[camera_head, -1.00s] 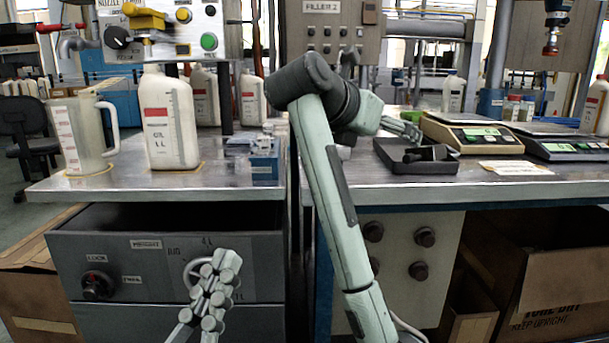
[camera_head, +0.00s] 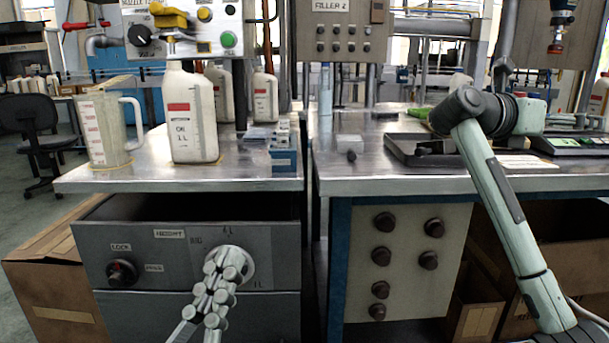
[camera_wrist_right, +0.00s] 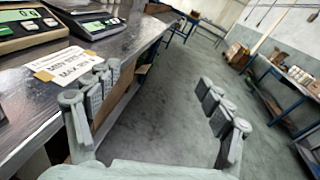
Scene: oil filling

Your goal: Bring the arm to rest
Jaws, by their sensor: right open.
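My right arm (camera_head: 497,185) rises from the lower right and bends at a dark elbow over the right bench; its hand is not visible in the head view. In the right wrist view my right gripper (camera_wrist_right: 160,80) is open and empty, its fingers wide apart beside the bench edge, above the floor. My left gripper (camera_head: 222,277) is in front of the grey drawer unit, its fingertips overlapping the round dial (camera_head: 232,264) in the picture. Its fingers are seen close together and overlapping, so I cannot tell whether they are open or touch the dial.
The left bench (camera_head: 130,178) holds a measuring jug (camera_head: 103,130), a white oil bottle (camera_head: 190,115) and a blue block (camera_head: 283,160). The right bench (camera_head: 370,180) holds a dark tray (camera_head: 420,152). In the wrist view, scales (camera_wrist_right: 30,30) and a label card (camera_wrist_right: 66,64) lie near the edge.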

